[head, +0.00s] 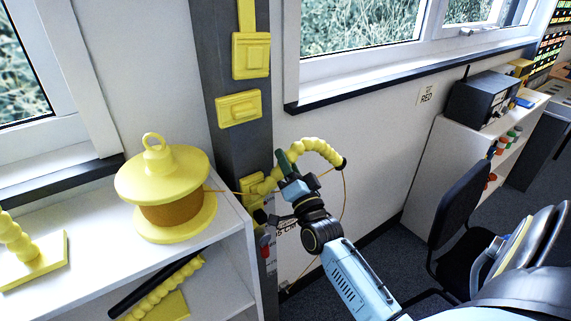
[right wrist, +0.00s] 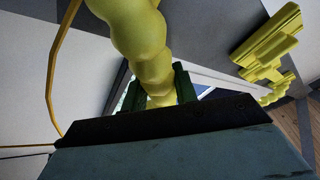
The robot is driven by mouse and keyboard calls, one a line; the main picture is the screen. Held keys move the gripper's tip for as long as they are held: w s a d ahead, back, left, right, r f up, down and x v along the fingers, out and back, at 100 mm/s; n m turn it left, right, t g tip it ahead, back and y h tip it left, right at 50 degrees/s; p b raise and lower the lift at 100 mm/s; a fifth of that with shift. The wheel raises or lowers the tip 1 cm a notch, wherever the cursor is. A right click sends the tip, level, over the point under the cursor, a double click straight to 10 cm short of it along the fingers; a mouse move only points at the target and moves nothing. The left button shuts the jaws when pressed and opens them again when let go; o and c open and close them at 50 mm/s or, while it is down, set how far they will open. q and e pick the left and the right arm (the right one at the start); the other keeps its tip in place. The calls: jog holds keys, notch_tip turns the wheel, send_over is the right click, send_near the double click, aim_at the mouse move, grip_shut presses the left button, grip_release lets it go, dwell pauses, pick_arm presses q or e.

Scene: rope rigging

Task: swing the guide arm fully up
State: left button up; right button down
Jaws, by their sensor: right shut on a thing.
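The guide arm (head: 318,146) is a yellow beaded arm that rises to the right from a yellow mount on the dark post, then curves over to a black tip (head: 341,163). My right gripper (head: 284,166) is shut on its lower part, between the mount and the bend. In the right wrist view the arm's yellow beads (right wrist: 143,38) run down between my green fingers (right wrist: 157,92). Part of the mount is hidden behind my wrist. My left gripper is not in view.
A yellow spool (head: 162,176) of orange rope stands on the white shelf (head: 95,245) at left. A thin rope (head: 344,190) hangs from the arm's tip. Yellow plates (head: 239,108) sit higher on the post. A window sill, radio (head: 482,98) and chair (head: 462,205) are at right.

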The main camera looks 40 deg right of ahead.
jog(key=n, duration=0.1)
jog(key=a+r+n+y, duration=0.1)
jog(key=n+y, duration=0.1)
jog(key=n, duration=0.1)
jog(key=shift+a+r+t+p, duration=0.3)
jog(key=shift+a+t+p, duration=0.05)
jog(key=shift+t+p, duration=0.05)
jog(key=shift+w+a+r+n+y+p, duration=0.15)
jog(key=shift+a+n+y, duration=0.25)
jog(key=shift+n, duration=0.25)
jog(key=shift+s+a+r+n+y+p, duration=0.15)
jog(key=shift+a+n+y, duration=0.1)
jog(key=shift+n+y, duration=0.35)
jog(key=shift+w+a+r+n+y+p, duration=0.15)
jog(key=shift+a+n+y, duration=0.2)
jog(key=shift+n, duration=0.4)
jog(key=shift+f, duration=0.1)
jog(key=c, duration=1.1)
grip_release()
jog(key=b+v, duration=0.2)
jog(key=v, duration=1.1)
jog(key=shift+f, duration=0.15)
jog(key=shift+a, duration=0.1)
